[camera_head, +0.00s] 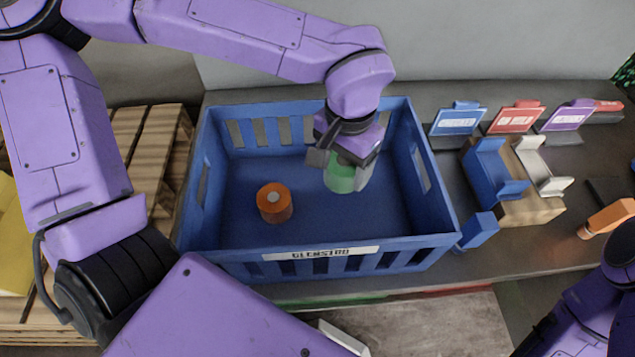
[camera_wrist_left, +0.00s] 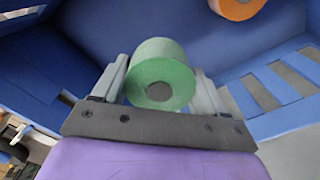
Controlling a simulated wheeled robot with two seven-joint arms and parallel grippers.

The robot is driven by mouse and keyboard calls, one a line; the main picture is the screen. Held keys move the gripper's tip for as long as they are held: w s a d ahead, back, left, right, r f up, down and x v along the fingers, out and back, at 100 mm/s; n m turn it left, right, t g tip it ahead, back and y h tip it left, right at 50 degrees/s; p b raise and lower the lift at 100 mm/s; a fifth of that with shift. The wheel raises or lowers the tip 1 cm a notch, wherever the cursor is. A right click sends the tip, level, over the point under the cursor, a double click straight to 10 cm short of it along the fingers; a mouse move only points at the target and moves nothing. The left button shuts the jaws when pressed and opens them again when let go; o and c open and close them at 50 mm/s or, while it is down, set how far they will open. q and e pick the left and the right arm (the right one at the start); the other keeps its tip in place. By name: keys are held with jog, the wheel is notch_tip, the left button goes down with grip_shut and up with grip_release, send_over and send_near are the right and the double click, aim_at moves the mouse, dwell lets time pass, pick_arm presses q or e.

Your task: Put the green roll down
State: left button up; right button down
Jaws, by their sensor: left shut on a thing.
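The green roll (camera_head: 340,178) is in the grip of my left gripper (camera_head: 343,160), inside the blue crate (camera_head: 320,262) in its right half. In the left wrist view the green roll (camera_wrist_left: 160,72) sits between the two grey fingers, its round end with a dark core facing the camera. My left gripper (camera_wrist_left: 160,88) is shut on it. I cannot tell whether the roll touches the crate floor. An orange roll (camera_head: 274,203) stands upright on the crate floor to the left; it also shows in the left wrist view (camera_wrist_left: 237,8). My right gripper is not visible; only part of that arm shows.
Crate walls surround the left gripper. Blue (camera_head: 458,118), red (camera_head: 516,117) and purple (camera_head: 566,115) labelled holders stand on the grey counter at right. A wooden block with blue brackets (camera_head: 495,172) and an orange-handled thing (camera_head: 608,216) are nearby. Wooden pallets (camera_head: 150,150) lie left.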

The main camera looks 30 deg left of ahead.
pick_arm(q)
notch_tip(320, 180, down, 10)
jog(key=shift+s+r+b, duration=0.1)
jog(key=shift+b, duration=0.45)
jog(key=o, duration=1.1)
jog(key=shift+r, duration=0.1)
notch_tip(320, 180, up, 12)
jog(key=shift+f+p, duration=0.1)
jog(key=shift+p, duration=0.8)
